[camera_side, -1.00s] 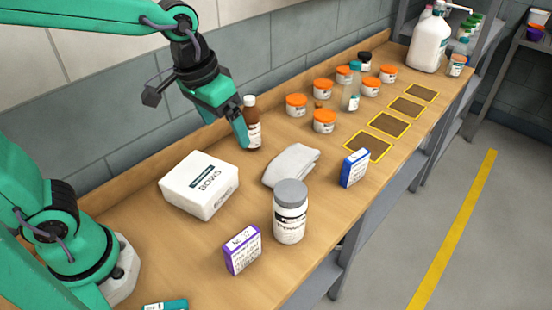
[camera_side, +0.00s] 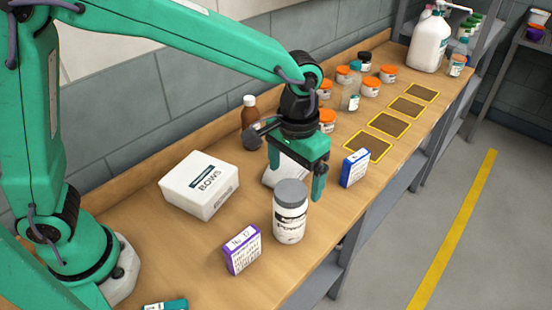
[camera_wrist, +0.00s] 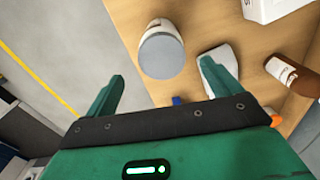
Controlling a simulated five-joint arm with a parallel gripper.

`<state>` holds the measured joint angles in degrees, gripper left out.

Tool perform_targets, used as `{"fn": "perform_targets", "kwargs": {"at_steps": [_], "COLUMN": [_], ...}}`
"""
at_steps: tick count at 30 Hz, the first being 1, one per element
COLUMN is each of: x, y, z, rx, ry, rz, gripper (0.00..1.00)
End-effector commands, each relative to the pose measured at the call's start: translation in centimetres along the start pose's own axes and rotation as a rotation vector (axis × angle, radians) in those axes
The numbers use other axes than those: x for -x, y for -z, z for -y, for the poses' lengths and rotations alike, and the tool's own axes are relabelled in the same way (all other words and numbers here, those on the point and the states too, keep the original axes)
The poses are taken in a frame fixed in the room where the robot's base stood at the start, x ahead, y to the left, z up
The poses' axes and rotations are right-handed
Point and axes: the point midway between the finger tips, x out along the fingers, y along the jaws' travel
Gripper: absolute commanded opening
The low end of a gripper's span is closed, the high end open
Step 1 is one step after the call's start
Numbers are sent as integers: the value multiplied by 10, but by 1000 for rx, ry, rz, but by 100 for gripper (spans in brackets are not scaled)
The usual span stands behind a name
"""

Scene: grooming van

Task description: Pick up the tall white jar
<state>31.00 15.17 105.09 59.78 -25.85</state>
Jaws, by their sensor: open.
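The tall white jar (camera_side: 290,224) with a grey lid stands upright near the front edge of the bench. In the wrist view its round grey lid (camera_wrist: 161,56) shows from above, just beyond the space between my two fingers. My gripper (camera_side: 296,180) is open and empty, pointing down just behind the jar and above its lid, with no clear contact. In the wrist view my gripper (camera_wrist: 163,72) has its fingers spread to either side of the lid. Much of the jar's body is hidden under the lid there.
A white BOWS box (camera_side: 199,186) and brown bottle (camera_side: 250,112) are farther back. The bench's front edge is close.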

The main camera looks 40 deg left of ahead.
Motion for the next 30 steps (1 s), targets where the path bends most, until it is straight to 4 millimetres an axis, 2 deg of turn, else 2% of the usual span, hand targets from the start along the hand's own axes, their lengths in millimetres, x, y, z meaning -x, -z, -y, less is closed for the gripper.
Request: {"fn": "perform_targets", "kwargs": {"at_steps": [10,20,30], "x": [-23,-30,-65], "y": [-1,-1,-4], "z": [1,1,4], "rx": [0,0,0], "ry": [1,0,1], "rz": [2,1,3], "gripper": [90,90,90]}}
